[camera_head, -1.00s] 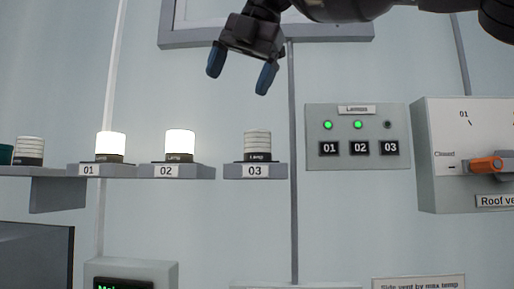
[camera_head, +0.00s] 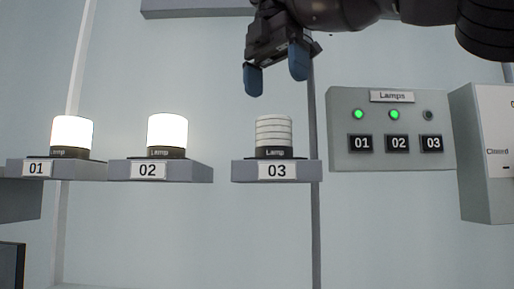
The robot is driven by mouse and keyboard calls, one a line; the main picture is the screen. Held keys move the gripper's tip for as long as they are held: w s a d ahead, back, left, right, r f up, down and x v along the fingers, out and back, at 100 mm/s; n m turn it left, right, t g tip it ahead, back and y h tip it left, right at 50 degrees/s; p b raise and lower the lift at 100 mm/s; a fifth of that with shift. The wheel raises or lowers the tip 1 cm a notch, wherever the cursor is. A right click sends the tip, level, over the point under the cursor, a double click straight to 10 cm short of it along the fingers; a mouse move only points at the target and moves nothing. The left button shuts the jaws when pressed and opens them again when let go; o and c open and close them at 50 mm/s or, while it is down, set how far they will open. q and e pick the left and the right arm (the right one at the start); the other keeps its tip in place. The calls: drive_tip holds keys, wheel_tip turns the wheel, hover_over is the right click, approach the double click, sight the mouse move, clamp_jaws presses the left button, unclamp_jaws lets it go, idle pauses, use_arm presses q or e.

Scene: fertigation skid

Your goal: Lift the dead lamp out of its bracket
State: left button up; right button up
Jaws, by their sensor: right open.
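The unlit lamp (camera_head: 273,134) stands upright in the bracket labelled 03 (camera_head: 304,171). It has a ribbed pale body and a black base marked Lamp. My right gripper (camera_head: 274,86) is open and empty, just above the lamp, with its two blue fingertips pointing down and a gap left to the lamp's top. The lit lamp 01 (camera_head: 72,132) and the lit lamp 02 (camera_head: 167,131) glow white in their own brackets to the left. My left gripper is not in view.
A lamp panel (camera_head: 345,104) to the right shows green lights over 01 and 02 and a dark one over 03. A grey box (camera_head: 485,190) stands at the right edge. A vertical pipe (camera_head: 316,225) runs just right of bracket 03.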

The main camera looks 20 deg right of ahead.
sight(273, 132)
drive_tip(key=shift+w+f, duration=0.1)
drive_tip(key=shift+w, duration=0.5)
drive_tip(key=shift+w+f, duration=0.15)
drive_tip(key=shift+w, duration=0.1)
drive_tip(key=shift+s+f, duration=0.5)
drive_tip(key=shift+s, duration=0.2)
drive_tip(key=shift+w+f, duration=0.15)
drive_tip(key=shift+f, duration=0.1)
drive_tip(key=shift+w+f, duration=0.2)
drive_tip(key=shift+f, duration=0.15)
drive_tip(key=shift+s+f, duration=0.1)
drive_tip(key=shift+s, duration=0.05)
drive_tip(key=shift+s+f, duration=0.1)
drive_tip(key=shift+f, duration=0.2)
drive_tip(key=shift+w+f, duration=0.2)
drive_tip(key=shift+f, duration=0.6)
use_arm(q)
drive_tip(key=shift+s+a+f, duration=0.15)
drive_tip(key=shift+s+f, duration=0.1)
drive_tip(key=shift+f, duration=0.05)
use_arm(e)
drive_tip(key=shift+s+f, duration=0.2)
drive_tip(key=shift+f, duration=0.05)
